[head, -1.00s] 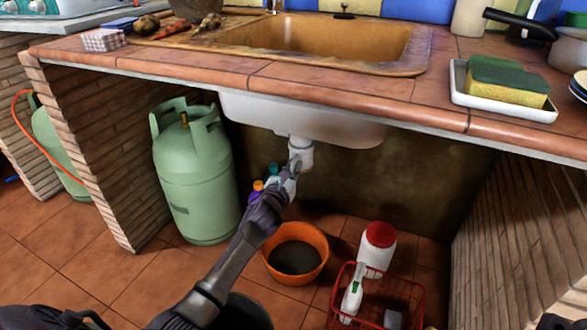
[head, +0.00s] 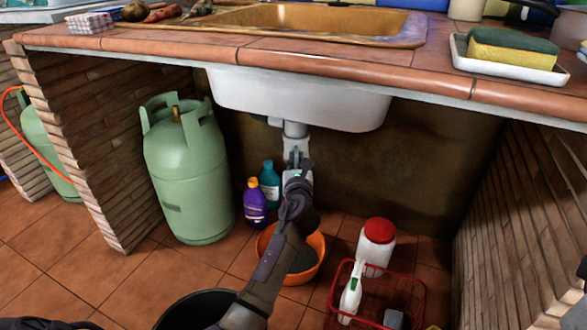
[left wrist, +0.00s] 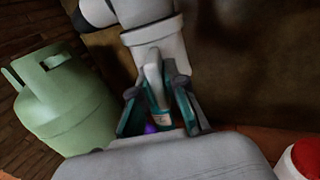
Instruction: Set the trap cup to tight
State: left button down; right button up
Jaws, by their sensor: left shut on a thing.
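The white trap cup (left wrist: 155,38) hangs on the drain pipe (head: 295,130) under the white sink basin (head: 300,98). A pale lever-like tab (left wrist: 153,70) points down from the cup in the left wrist view. My left gripper (head: 298,172) reaches up from below, just under the pipe. In the left wrist view my left gripper (left wrist: 156,92) has its fingers on either side of the tab and is shut on it. In the head view the gripper hides most of the cup, so its turn position cannot be read. My right gripper is not in view.
An orange basin (head: 318,252) stands on the floor below the trap. A green gas cylinder (head: 187,170), a purple bottle (head: 255,205) and a teal bottle (head: 269,182) stand left. A red wire basket (head: 410,300) and a red-lidded jar (head: 376,245) stand right.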

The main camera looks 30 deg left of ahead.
pick_arm(q)
jog(key=shift+w+d+n+g+y+b, duration=0.15)
jog(key=shift+d+n+g+y, duration=0.15)
jog(key=shift+n+g+y, duration=0.25)
jog(key=shift+w+d+n+g+y+b, duration=0.2)
jog(key=shift+n+y, duration=0.25)
jog(key=shift+y, duration=0.3)
jog(key=shift+d, duration=0.1)
jog(key=c, duration=1.2)
grip_release()
jog(key=v, duration=1.2)
jog(key=shift+w+d, duration=0.1)
jog(key=shift+d, duration=0.05)
